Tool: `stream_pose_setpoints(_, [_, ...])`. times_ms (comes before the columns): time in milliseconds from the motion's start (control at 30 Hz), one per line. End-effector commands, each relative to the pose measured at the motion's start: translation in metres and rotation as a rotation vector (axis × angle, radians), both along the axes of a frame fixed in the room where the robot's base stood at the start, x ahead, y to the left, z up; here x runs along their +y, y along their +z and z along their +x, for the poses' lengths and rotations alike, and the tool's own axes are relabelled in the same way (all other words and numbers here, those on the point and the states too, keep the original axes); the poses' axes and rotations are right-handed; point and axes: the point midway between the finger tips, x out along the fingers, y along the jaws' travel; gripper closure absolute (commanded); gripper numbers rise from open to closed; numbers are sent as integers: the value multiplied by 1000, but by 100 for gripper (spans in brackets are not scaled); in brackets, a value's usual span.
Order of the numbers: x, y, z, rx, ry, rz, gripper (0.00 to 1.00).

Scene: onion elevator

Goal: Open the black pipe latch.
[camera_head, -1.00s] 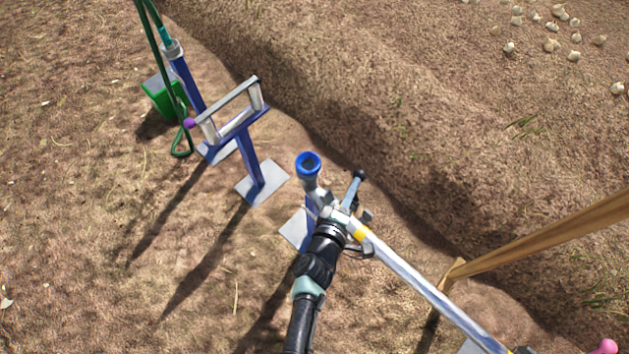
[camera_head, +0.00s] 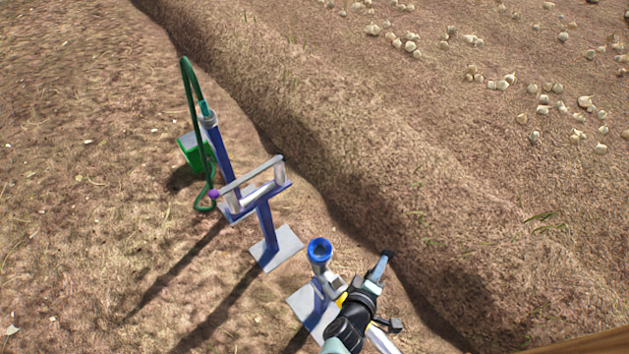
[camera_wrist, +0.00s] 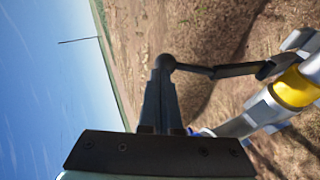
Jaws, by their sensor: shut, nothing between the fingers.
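The black latch lever (camera_wrist: 215,71) runs left from the grey pipe joint in the wrist view and ends in a round black knob (camera_wrist: 166,62). My gripper (camera_wrist: 162,75) is shut and empty, with its fingertips right by the knob. Whether they touch it is unclear. In the head view my gripper (camera_head: 384,260) is just right of the upright pipe with the blue ring (camera_head: 320,251). A small dark tip shows at its end there; the rest of the lever is hidden. The grey pipe (camera_wrist: 240,126) has a yellow band (camera_wrist: 297,88).
A blue stand with a grey handle bar (camera_head: 250,176) and purple knob stands at the left. Behind it are a post with a green hose (camera_head: 188,85) and a green bucket (camera_head: 192,152). A soil ridge (camera_head: 330,150) runs along the right. Onions lie beyond it.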

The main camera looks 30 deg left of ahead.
Motion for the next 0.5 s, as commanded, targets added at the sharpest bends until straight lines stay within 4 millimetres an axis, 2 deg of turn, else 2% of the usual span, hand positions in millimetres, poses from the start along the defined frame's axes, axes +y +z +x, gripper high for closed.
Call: stream_pose_setpoints(500, [-8, -2, 15, -5, -3, 0, 100])
